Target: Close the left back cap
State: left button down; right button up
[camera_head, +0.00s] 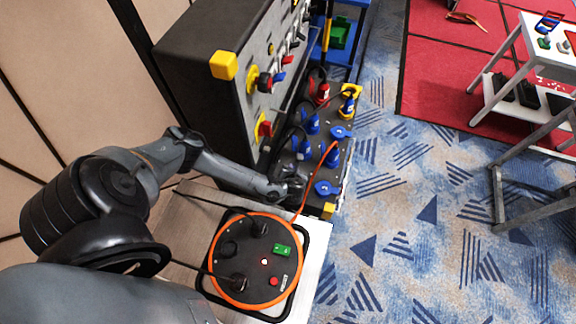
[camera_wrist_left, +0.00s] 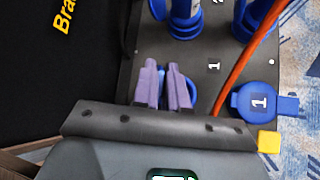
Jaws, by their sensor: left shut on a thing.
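My left gripper (camera_head: 296,184) is at the near end of a dark socket panel on the power distribution box. In the left wrist view its two purple-grey fingers (camera_wrist_left: 165,90) are close together on a blue cap (camera_wrist_left: 188,92), mostly hidden behind them. Whether that cap lies flat over its socket I cannot tell. To the right of the fingers, a blue round cap marked 1 (camera_wrist_left: 258,101) stands open at the panel's edge. It also shows in the head view (camera_head: 327,188), with another open blue cap (camera_head: 341,132) farther back.
Blue plugs (camera_head: 305,148) and a red plug (camera_head: 322,92) stand in the panel's sockets. An orange cable (camera_head: 314,175) runs from the panel to an orange-rimmed reel (camera_head: 236,299) on a white table. A grey-white cart (camera_head: 531,50) stands at right. Carpet between is clear.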

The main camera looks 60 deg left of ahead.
pick_arm(q)
jog(key=shift+w+d+f+m+g+y, duration=0.2)
jog(key=shift+w+d+m+g+y, duration=0.15)
jog(key=shift+d+m+y, duration=0.1)
dwell(0.3)
jog(key=c, duration=1.2)
grip_release()
jog(key=shift+c, duration=0.2)
jog(key=p+v, duration=0.2)
jog(key=v, duration=0.8)
jog(key=shift+s+d+r, duration=0.15)
jog(key=shift+d+r, duration=0.1)
